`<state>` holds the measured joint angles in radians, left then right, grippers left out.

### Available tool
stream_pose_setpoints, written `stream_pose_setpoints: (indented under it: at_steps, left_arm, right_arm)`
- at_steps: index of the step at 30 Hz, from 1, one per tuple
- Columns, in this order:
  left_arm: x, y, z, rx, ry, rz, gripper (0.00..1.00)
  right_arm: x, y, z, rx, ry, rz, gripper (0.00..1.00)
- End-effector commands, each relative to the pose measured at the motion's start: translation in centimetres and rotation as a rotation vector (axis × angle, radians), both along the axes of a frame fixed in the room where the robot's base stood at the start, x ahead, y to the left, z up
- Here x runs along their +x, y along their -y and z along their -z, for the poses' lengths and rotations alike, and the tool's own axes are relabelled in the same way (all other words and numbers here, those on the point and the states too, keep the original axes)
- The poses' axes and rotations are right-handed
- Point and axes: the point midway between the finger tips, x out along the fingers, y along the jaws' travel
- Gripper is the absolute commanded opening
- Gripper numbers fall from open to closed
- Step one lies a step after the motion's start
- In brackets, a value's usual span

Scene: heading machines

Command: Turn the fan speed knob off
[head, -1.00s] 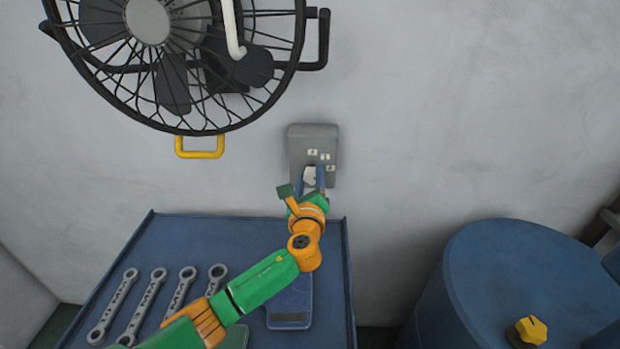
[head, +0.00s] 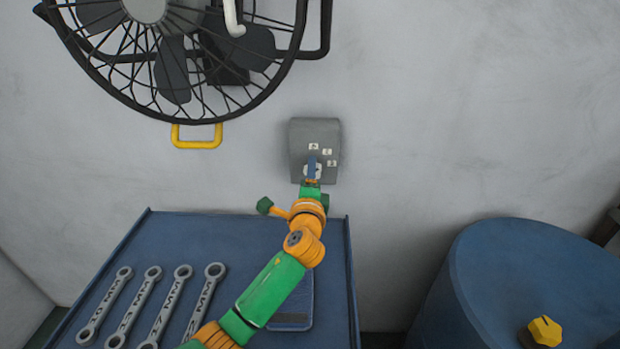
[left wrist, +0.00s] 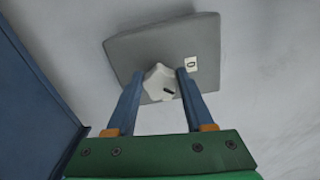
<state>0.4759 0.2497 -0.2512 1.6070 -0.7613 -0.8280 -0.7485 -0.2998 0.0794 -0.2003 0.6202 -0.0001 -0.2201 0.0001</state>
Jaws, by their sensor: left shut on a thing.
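The fan speed control is a grey box (head: 316,135) on the wall with small white number labels. Its white knob (left wrist: 160,82) shows in the left wrist view, with a dark pointer mark turned toward the lower right. A label reading 0 (left wrist: 191,64) sits to the right of the knob. My left gripper (left wrist: 160,80) is shut on the knob, with one blue finger on each side of it. In the head view my left gripper (head: 312,168) hides most of the knob. My right gripper is not in view.
The caged fan (head: 160,60) hangs above left, with a yellow handle (head: 197,137) below it. A blue table (head: 190,235) with several wrenches (head: 135,305) lies below. A blue drum (head: 520,265) with a yellow knob (head: 544,331) stands at right.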

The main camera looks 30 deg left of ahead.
Motion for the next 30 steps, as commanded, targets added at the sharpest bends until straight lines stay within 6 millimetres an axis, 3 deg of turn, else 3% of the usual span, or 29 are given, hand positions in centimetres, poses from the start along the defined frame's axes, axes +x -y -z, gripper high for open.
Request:
stream_pose_setpoints:
  at_steps: [15,30]
  left_arm:
    - [0.0,0.1,0.1,-0.417,0.208,0.002,0.0]
    - [0.0,0.1,0.0,-0.634,0.315,0.003,0.0]
  right_arm:
    - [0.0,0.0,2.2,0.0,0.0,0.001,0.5]
    - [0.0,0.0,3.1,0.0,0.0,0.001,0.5]
